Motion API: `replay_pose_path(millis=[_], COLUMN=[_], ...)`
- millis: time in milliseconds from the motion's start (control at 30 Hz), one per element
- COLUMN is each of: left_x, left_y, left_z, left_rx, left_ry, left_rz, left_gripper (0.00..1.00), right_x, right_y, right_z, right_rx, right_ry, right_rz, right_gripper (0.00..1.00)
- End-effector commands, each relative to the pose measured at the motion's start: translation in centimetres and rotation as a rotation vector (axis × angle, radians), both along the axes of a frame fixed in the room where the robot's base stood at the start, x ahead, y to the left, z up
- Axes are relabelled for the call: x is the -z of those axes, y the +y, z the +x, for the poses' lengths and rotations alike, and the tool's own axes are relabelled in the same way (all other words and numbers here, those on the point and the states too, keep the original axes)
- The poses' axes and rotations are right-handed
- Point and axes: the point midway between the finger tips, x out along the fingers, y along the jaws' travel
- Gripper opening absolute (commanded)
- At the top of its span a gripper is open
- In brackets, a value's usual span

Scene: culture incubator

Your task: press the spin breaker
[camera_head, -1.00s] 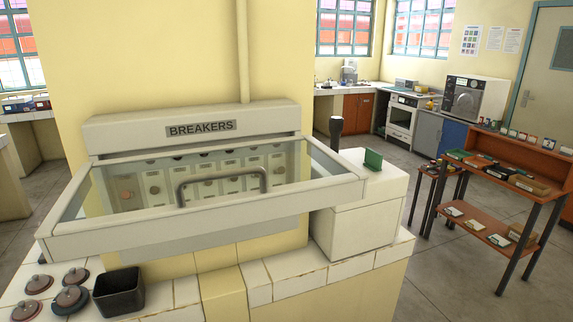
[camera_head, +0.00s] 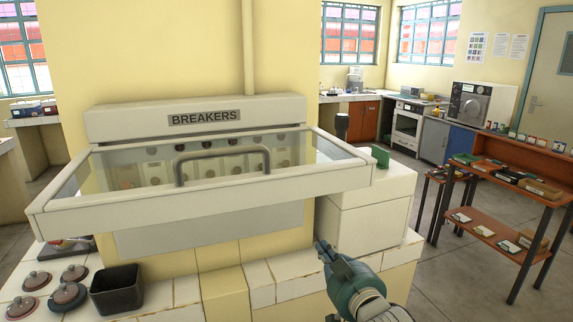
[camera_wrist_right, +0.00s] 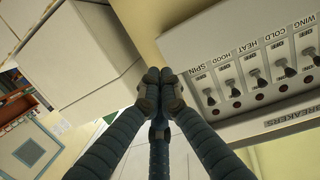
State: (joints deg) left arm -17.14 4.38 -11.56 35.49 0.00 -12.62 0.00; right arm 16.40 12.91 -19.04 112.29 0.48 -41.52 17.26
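The breaker box (camera_head: 110,124) is on the yellow pillar, with its glass cover (camera_head: 200,207) projecting toward me. A row of switches shows through the glass. In the right wrist view, the spin breaker (camera_wrist_right: 211,98) is the labelled switch closest to my fingers, at the end of the row beside hood. My right gripper (camera_head: 322,246) is low in front of the white block, right of the box and below the cover. In the wrist view its fingertips (camera_wrist_right: 160,77) meet with nothing between them, apart from the switch. My left gripper is not in view.
A grey handle (camera_head: 222,152) is on the cover. A white block (camera_head: 365,215) with a green piece (camera_head: 380,156) on top stands right of the box. A black cup (camera_head: 117,290) and several round lidded items sit on the tiled ledge. An orange shelf (camera_head: 490,232) stands at right.

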Motion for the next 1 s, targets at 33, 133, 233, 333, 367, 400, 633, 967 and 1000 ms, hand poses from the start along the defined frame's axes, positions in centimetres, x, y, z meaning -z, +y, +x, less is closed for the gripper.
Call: replay_pose_path(millis=[33, 133, 233, 333, 367, 400, 633, 967, 1000], left_x=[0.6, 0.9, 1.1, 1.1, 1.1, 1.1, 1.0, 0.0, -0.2], left_y=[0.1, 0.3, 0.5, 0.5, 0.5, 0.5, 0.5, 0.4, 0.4], left_z=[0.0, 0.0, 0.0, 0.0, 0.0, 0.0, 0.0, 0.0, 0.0], left_rx=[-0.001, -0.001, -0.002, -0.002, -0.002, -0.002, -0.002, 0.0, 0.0], left_ry=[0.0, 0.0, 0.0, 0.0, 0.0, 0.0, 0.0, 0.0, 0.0], left_rz=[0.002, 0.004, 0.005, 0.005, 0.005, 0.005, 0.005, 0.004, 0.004], left_gripper=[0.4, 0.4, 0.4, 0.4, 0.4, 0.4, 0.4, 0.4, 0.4], right_x=[-4.4, -10.8, -14.4, -16.0, -16.2, -16.3, -16.3, -17.1, -17.2], right_y=[0.8, 1.8, 2.4, 2.7, 2.7, 2.7, 2.7, 3.7, 4.0], right_z=[-1.0, -3.2, -4.9, -5.8, -5.9, -6.0, -5.9, -2.5, -1.6], right_rx=[-0.02, -0.048, -0.068, -0.077, -0.078, -0.079, -0.078, -0.076, -0.077], right_ry=[-0.074, -0.176, -0.236, -0.264, -0.267, -0.268, -0.267, -0.266, -0.266], right_rz=[0.016, 0.043, 0.059, 0.067, 0.068, 0.068, 0.069, 0.068, 0.069], right_gripper=[0.0, 0.0, 0.0, 0.0, 0.0, 0.0, 0.0, 0.0, 0.0])
